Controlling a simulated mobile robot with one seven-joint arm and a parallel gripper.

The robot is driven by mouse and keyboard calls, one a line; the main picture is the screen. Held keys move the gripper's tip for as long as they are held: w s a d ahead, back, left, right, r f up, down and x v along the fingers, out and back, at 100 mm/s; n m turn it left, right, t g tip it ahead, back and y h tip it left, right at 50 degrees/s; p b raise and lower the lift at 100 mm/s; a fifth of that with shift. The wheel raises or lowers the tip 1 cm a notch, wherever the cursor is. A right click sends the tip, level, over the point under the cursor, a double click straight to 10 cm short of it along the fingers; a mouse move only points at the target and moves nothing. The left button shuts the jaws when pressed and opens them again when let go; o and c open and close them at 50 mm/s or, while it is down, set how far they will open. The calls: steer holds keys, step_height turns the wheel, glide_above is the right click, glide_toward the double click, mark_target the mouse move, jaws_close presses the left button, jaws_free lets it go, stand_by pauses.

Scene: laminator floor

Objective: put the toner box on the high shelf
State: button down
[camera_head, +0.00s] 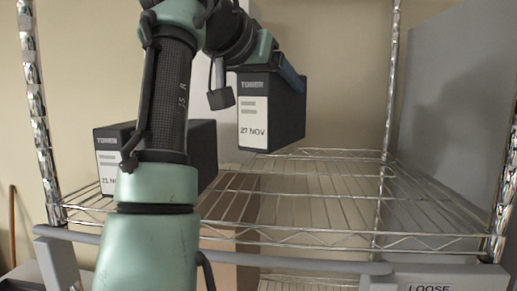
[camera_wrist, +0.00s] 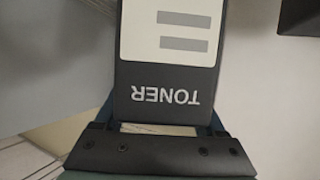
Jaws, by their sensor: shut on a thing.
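A dark toner box (camera_head: 270,108) with a white label reading "27 NOV" hangs upright in my gripper (camera_head: 272,68) above the wire shelf (camera_head: 310,190). Its lower edge looks close to the shelf's back part, but I cannot tell whether it touches. In the wrist view the toner box (camera_wrist: 170,75) fills the middle, its "TONER" print upside down, with my gripper (camera_wrist: 160,130) shut on its top end. A second toner box (camera_head: 203,150), labelled "21 N…", stands on the shelf at the left, partly hidden by my arm.
Chrome posts (camera_head: 388,80) rise at the shelf's corners. A grey panel (camera_head: 455,100) stands at the right. The shelf's middle and right are bare. A brown carton (camera_head: 232,205) sits below the shelf. A grey rail (camera_head: 300,264) runs across the front, with a "LOOSE" label at right.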

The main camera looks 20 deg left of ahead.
mark_target(252, 119)
step_height(252, 119, down, 4)
steer(key=shift+w+p, duration=0.1)
steer(key=shift+p, duration=0.4)
steer(key=shift+f+p, duration=0.65)
steer(key=shift+f, duration=1.35)
jaws_free()
steer(key=shift+f, duration=0.2)
steer(key=shift+b+v, duration=0.55)
steer(key=shift+v, duration=5.05)
